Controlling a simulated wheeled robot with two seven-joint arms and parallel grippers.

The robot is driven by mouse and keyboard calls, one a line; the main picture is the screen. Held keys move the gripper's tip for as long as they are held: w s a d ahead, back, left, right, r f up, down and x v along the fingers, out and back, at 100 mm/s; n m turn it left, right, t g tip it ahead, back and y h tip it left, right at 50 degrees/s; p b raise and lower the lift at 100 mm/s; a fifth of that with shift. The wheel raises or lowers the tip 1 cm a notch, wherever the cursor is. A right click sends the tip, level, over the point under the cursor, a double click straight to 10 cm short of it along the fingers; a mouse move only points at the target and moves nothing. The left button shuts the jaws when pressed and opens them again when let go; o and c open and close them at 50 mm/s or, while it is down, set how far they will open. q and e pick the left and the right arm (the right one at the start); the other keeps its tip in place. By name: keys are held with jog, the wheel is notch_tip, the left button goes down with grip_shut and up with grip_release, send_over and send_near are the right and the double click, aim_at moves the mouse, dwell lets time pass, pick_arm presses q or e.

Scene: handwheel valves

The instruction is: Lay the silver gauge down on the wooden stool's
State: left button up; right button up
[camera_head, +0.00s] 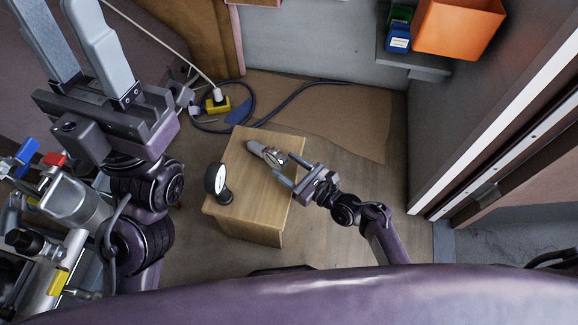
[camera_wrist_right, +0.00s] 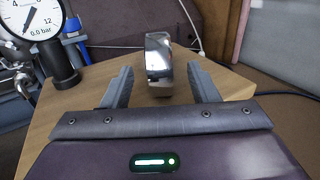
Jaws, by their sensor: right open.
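The wooden stool (camera_head: 240,213) stands in the middle of the head view, its top also showing in the right wrist view (camera_wrist_right: 85,128). The silver gauge (camera_head: 272,155) is at the far right part of the stool top, with a dark grey part beside it. In the right wrist view the silver gauge (camera_wrist_right: 158,55) shows as a shiny body ahead of and between the fingertips. My right gripper (camera_head: 286,168) is open close to it; its fingers (camera_wrist_right: 160,84) hold nothing. My left gripper (camera_head: 62,35) is at the upper left, fingers apart, tips cut off by the frame, away from the stool.
A black gauge with a white dial (camera_head: 213,180) stands on the stool's left side, also in the wrist view (camera_wrist_right: 30,25). A yellow plug block (camera_head: 218,104) and cables lie behind. An orange bin (camera_head: 457,28) sits upper right. Pipework with valves (camera_head: 75,205) is at left.

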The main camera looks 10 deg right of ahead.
jog(key=shift+o, duration=0.4)
jog(key=o, duration=0.5)
